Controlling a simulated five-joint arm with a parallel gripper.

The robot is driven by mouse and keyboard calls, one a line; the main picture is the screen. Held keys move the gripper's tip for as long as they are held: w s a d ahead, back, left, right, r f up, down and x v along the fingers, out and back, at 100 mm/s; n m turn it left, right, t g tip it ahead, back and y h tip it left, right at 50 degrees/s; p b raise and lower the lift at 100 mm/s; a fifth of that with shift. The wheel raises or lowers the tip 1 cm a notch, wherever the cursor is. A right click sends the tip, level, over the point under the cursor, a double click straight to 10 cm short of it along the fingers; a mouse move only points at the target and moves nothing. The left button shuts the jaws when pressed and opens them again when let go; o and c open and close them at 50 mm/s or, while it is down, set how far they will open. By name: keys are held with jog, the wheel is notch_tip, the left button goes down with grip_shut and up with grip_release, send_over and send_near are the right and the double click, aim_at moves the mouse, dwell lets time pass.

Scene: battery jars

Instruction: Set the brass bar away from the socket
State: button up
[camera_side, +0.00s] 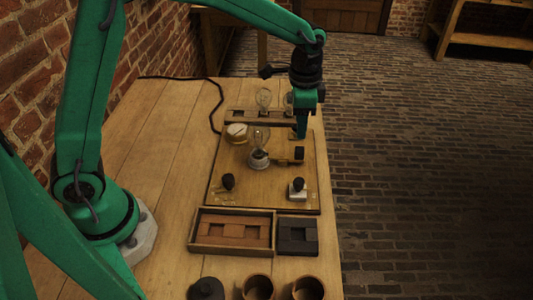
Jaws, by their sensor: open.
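The lamp socket (258,162) is a pale round base with a clear glass bulb (260,139) standing in it, near the middle of the wooden board (240,190). The brass bar (284,157) looks like a short yellowish strip just right of the socket, beside a small dark block (299,153). Whether the bar touches the socket is too small to tell. My green gripper (301,131) points down above the board's right back part, behind the bar. It is open, and I see nothing held in it. The area between its fingers is partly hidden.
A round brass-and-white fitting (237,130) sits behind and left of the socket. A rack with spare bulbs (264,99) stands at the back. Black knobs (228,182) (298,188) are in front. A wooden tray (191,232), a dark block (298,246) and jars (258,285) line the near side.

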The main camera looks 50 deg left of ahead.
aim_at(300, 148)
jog(key=shift+w+d+f, duration=0.15)
jog(key=shift+d+f, duration=0.05)
jog(key=shift+f, duration=0.05)
jog(key=shift+f, duration=3.9)
grip_shut()
